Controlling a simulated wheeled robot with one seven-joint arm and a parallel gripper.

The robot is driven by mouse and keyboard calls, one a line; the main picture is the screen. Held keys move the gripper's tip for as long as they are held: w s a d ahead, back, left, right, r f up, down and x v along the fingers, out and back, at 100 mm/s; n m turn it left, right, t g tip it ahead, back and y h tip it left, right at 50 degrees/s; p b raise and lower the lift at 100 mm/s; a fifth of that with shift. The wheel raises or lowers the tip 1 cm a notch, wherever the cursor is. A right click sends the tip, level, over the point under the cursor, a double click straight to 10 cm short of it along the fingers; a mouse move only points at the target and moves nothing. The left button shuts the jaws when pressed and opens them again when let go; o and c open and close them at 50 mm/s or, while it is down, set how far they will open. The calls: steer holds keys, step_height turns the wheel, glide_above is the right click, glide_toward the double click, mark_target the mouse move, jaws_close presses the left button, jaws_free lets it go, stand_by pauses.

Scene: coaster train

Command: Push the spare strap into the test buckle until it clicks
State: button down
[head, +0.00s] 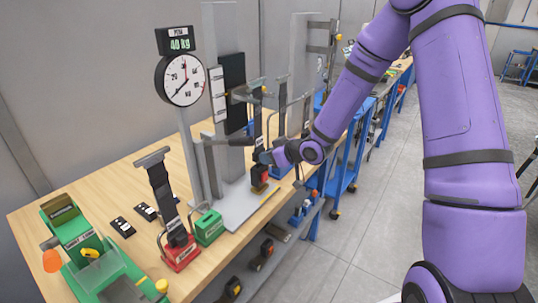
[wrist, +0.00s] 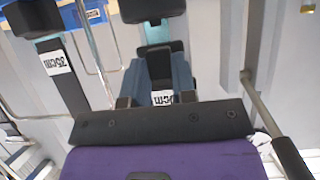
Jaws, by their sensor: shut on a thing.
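My gripper (head: 266,157) is at the platform's right side in the head view, shut on a dark upright strap (head: 258,122). In the wrist view, my gripper's teal fingers (wrist: 160,68) flank a dark strap piece with a white "cm" label (wrist: 163,97). A dark and red buckle-like block (head: 260,174) sits directly below my gripper; I cannot tell whether the strap is inside it. A red buckle block (head: 180,250) with another upright dark strap (head: 163,190) stands at the front, and a green block (head: 208,228) is beside it.
A dial gauge (head: 181,80) with a "40 kg" display stands on the wooden table (head: 130,170). A grey platform (head: 235,208) carries upright posts. A green machine (head: 85,245) is at front left. Blue carts (head: 340,175) line the right side. Another labelled strap (wrist: 62,75) is close at left.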

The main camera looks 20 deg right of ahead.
steer(key=shift+f, duration=1)
steer(key=c, duration=0.8)
jaws_free()
steer(key=shift+c, duration=0.2)
steer(key=v, duration=1)
steer(key=shift+s+d+r, duration=0.2)
steer(key=shift+s+d, duration=0.05)
steer(key=shift+s, duration=0.05)
